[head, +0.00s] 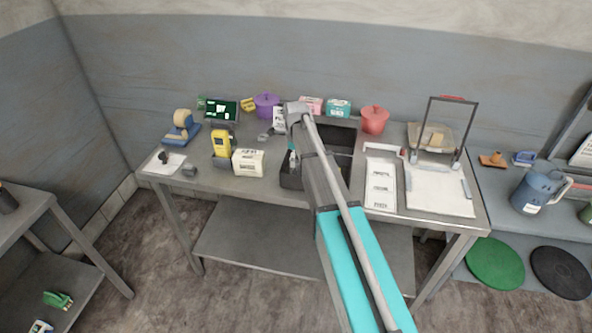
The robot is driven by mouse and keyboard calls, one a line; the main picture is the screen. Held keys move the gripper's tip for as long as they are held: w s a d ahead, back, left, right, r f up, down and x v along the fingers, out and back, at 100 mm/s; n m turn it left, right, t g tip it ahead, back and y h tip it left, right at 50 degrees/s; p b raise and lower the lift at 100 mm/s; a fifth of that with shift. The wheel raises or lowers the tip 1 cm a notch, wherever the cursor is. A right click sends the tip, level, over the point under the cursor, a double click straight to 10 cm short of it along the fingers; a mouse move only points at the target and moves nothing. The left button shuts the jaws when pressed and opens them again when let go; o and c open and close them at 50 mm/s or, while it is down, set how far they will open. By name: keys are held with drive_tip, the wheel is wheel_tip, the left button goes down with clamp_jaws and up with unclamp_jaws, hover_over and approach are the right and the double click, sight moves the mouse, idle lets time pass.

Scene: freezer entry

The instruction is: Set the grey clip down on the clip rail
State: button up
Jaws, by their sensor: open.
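My arm reaches up from the bottom right over the middle of the steel table, and its grey wrist is above the back of the table. My gripper is hidden behind the arm, so I cannot see its jaws or anything between them. A small grey piece (265,138) lies left of the wrist; I cannot tell whether it is the grey clip. I cannot make out the clip rail for certain.
The steel table (222,182) holds a yellow device (221,144), a white box (248,162), a tape dispenser (183,127), a purple pot (266,105) and a red pot (374,120). A white tray (437,192) and an upright dark frame (429,120) stand at the right.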

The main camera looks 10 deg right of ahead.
sight(296, 168)
drive_tip(key=shift+f, duration=0.1)
drive_tip(key=shift+w+f+b, duration=0.15)
drive_tip(key=shift+f+b, duration=2.4)
drive_tip(key=shift+b, duration=0.1)
drive_tip(key=c, duration=1)
